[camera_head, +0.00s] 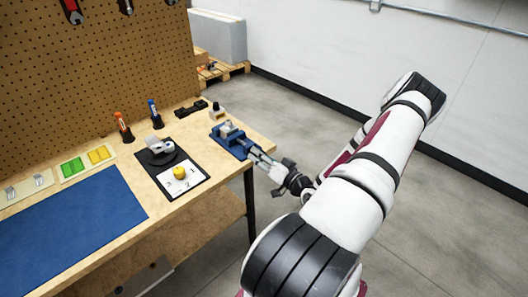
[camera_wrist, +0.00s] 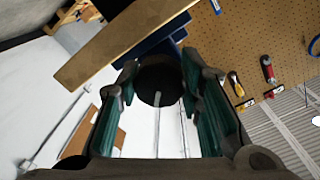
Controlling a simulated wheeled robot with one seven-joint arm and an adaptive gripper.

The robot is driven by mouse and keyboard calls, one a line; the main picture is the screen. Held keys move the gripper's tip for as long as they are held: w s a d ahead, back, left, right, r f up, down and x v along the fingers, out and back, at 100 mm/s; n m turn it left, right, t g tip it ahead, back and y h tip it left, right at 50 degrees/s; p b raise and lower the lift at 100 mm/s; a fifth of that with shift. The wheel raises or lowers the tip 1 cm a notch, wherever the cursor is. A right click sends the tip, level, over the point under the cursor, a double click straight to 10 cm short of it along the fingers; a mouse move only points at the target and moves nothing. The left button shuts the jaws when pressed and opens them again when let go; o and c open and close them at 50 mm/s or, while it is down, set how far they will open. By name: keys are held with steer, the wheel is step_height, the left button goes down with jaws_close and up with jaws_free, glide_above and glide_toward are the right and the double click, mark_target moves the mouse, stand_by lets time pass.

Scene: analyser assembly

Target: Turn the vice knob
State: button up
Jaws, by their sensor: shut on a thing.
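The blue vice (camera_head: 229,138) stands at the right end of the workbench. My gripper (camera_head: 262,160) reaches it from the right, its fingers pointing at the vice's near side. In the wrist view, the dark round vice knob (camera_wrist: 159,82) sits between the two green-padded fingers of my gripper (camera_wrist: 160,72), which is shut on it. A blue part of the vice (camera_wrist: 160,38) shows behind the knob. In the head view the knob is too small and covered to make out.
The wooden workbench (camera_head: 105,248) carries a black board (camera_head: 197,170) with a grey device and a yellow part, colored trays, a blue mat (camera_head: 75,222) and screwdrivers in holders. A pegboard (camera_head: 95,70) stands behind. The floor to the right is open.

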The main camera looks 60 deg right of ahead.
steer(key=m+p, duration=0.3)
steer(key=m, duration=0.1)
steer(key=shift+r, duration=0.1)
steer(key=m+p, duration=0.2)
steer(key=m, duration=0.2)
steer(key=m+p, duration=0.1)
steer(key=m, duration=0.2)
steer(key=shift+m+y+p, duration=0.3)
steer(key=shift+p, duration=0.1)
steer(key=m+p, duration=0.1)
steer(key=m, duration=0.7)
steer(key=shift+m+p, duration=0.3)
steer(key=shift+p, duration=0.1)
steer(key=m, duration=0.3)
steer(key=shift+m+y, duration=0.3)
steer(key=shift+m, duration=0.1)
steer(key=m, duration=0.3)
steer(key=shift+d+f+t, duration=0.1)
steer(key=shift+f+t, duration=0.1)
steer(key=shift+t, duration=0.1)
steer(key=shift+m+b, duration=0.3)
steer(key=shift+m, duration=1.9)
